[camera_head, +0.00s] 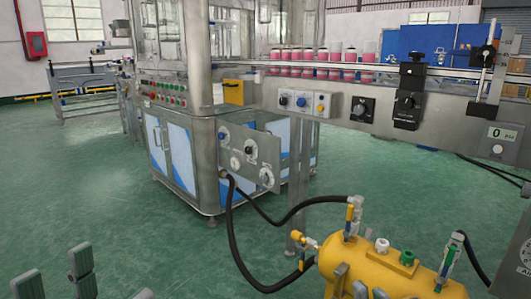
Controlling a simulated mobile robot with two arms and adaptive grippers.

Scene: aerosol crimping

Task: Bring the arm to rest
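My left gripper (80,275) shows at the bottom left edge. Its grey fingertips stand apart with nothing between them, over the green floor. Grey finger-like parts, which seem to be my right gripper (358,286), show at the bottom edge in front of the yellow tank (375,262). They are partly cut off, and I cannot tell how far apart they are or whether they touch the tank. Most of both arms is out of view.
The crimping machine (180,150) stands ahead. A conveyor (350,75) carries several pink containers (300,56). Black hoses (240,250) run from the machine's gauge panel (248,155) to the tank. A gauge reading 0 (497,148) is at right. Green floor (90,190) is clear at left.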

